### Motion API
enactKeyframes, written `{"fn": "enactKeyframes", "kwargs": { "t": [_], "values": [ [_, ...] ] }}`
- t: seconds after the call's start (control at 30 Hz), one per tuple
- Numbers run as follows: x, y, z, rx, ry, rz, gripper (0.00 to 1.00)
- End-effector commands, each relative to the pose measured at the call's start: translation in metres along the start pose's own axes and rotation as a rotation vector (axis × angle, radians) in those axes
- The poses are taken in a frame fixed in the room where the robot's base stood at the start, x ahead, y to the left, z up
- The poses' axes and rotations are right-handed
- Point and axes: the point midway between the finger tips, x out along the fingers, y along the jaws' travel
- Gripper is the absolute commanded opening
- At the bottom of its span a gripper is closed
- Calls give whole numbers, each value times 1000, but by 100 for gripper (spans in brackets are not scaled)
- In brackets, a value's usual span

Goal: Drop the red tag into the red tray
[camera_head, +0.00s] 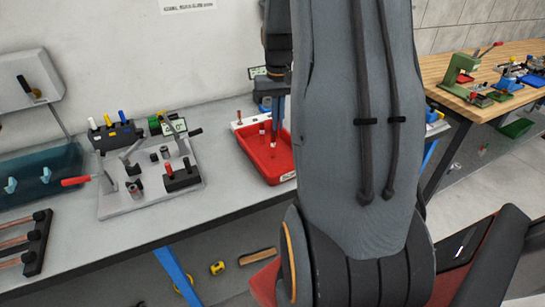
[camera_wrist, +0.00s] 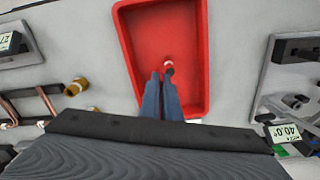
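The red tray (camera_head: 246,148) stands on the grey bench, left of my arm in the head view. It also shows at the top of the wrist view (camera_wrist: 200,50). My gripper (camera_head: 269,118) points down over the tray. In the wrist view its two blue-grey fingers (camera_wrist: 161,76) have a narrow gap between them. A small red tag with a white band (camera_wrist: 168,68) shows just beyond the right fingertip, against the tray floor. Small red and white pieces (camera_head: 273,144) also show below the fingers in the head view. I cannot tell their exact height above the floor.
A grey fixture plate (camera_head: 125,207) with clamps and plugs lies left of the tray. A rack with copper tubes (camera_head: 38,243) is at the far left. A blue-green bin (camera_head: 45,172) stands behind it. A wooden table (camera_head: 515,55) with tools is at the right.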

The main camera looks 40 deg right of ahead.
Motion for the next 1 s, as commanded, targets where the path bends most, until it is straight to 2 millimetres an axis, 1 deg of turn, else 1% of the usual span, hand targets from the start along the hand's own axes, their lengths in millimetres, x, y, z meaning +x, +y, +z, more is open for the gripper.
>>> {"fn": "enactKeyframes", "kwargs": {
  "t": [0.03, 0.27, 0.37, 0.4, 0.43, 0.77, 0.87, 1.0],
  "values": [
    [3, 0, 0, 0, 1, 0, 0],
    [2, 0, 0, 0, 1, 0, 0],
    [2, 0, 0, 0, 1, 0, 15],
    [2, 0, 0, 0, 1, 0, 22],
    [2, 0, 0, 0, 1, 0, 25],
    [0, 0, 0, 0, 1, 0, 25],
    [-9, 0, -2, 0, 4, 0, 25],
    [-31, 0, -2, 0, 6, 0, 25]
  ]
}}
